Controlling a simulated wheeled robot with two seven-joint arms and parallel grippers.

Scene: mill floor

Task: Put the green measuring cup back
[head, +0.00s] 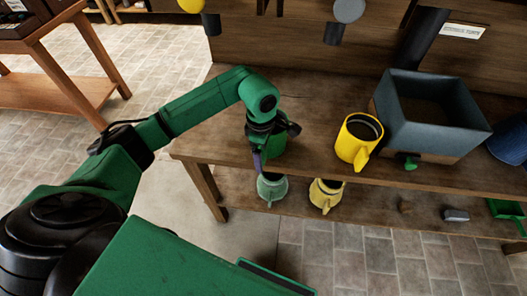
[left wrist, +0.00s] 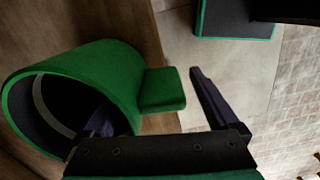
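The green measuring cup (head: 276,146) stands near the front edge of the wooden bench top, partly hidden behind my left gripper (head: 261,155). In the left wrist view the green cup (left wrist: 110,58) lies at the left with its mouth and dark inside showing, and its blocky handle (left wrist: 162,90) points right. My left gripper (left wrist: 155,108) is open. One finger reaches into or across the cup's mouth and the other is beyond the handle with a gap. The handle lies between the fingers. My right gripper is not in view.
A yellow measuring cup (head: 359,141) and a blue-grey hopper box (head: 431,117) stand to the right on the bench. A pale green jug (head: 272,188) and a yellow jug (head: 325,194) are on the lower shelf. A blue container (head: 509,142) is at the far right.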

